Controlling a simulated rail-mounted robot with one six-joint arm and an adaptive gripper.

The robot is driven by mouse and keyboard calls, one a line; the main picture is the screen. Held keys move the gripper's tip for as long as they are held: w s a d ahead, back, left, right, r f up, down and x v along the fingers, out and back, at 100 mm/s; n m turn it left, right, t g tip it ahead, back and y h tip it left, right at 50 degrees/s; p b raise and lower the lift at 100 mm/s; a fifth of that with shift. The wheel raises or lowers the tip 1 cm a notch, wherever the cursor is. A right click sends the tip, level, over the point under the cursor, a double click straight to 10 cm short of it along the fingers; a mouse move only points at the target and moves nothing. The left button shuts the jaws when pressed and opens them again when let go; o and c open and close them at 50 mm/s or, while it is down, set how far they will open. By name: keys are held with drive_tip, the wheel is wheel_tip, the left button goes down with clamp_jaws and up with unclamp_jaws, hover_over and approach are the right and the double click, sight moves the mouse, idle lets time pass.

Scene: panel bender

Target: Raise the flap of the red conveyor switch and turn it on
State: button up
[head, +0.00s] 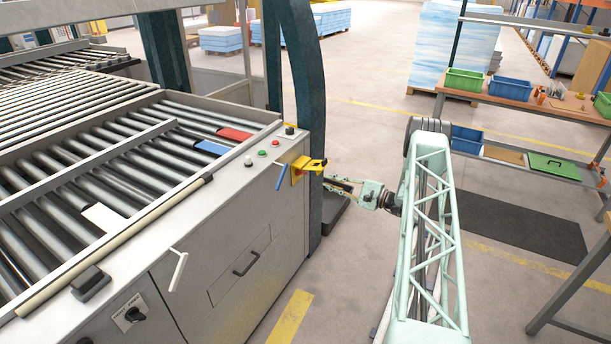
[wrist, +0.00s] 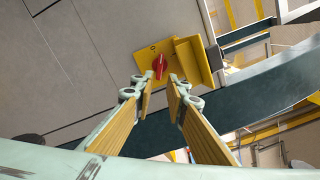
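The conveyor switch is a red rotary knob (wrist: 159,66) on a yellow plate (wrist: 146,54), seen in the wrist view. Its yellow flap (wrist: 198,60) stands out from the plate beside the knob, which is uncovered. In the head view the flap (head: 311,164) juts out from the top of the yellow mount at the cabinet's corner, and the knob is hidden. My gripper (wrist: 158,80) is open and empty, its two yellow-padded fingers pointing at the plate with the knob between them in the picture. In the head view my gripper (head: 328,184) is just right of the mount.
The grey cabinet (head: 237,250) carries the roller conveyor (head: 130,160). A blue lever (head: 281,177) hangs beside the yellow mount, and a white lever (head: 178,270) is farther left. A dark post (head: 305,90) rises close behind. Open floor lies to the right.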

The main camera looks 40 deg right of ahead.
sight(304, 173)
drive_tip(key=x, duration=1.3)
drive_tip(key=shift+a+b, duration=0.1)
drive_tip(key=shift+b, duration=0.25)
drive_tip(key=shift+c, duration=0.2)
clamp_jaws()
drive_tip(key=shift+f+m+b, duration=0.1)
drive_tip(key=shift+m+b, duration=0.45)
drive_tip(key=shift+m, duration=0.05)
drive_tip(key=m+b, duration=0.4)
drive_tip(key=m, duration=0.3)
drive_tip(key=shift+m, duration=0.3)
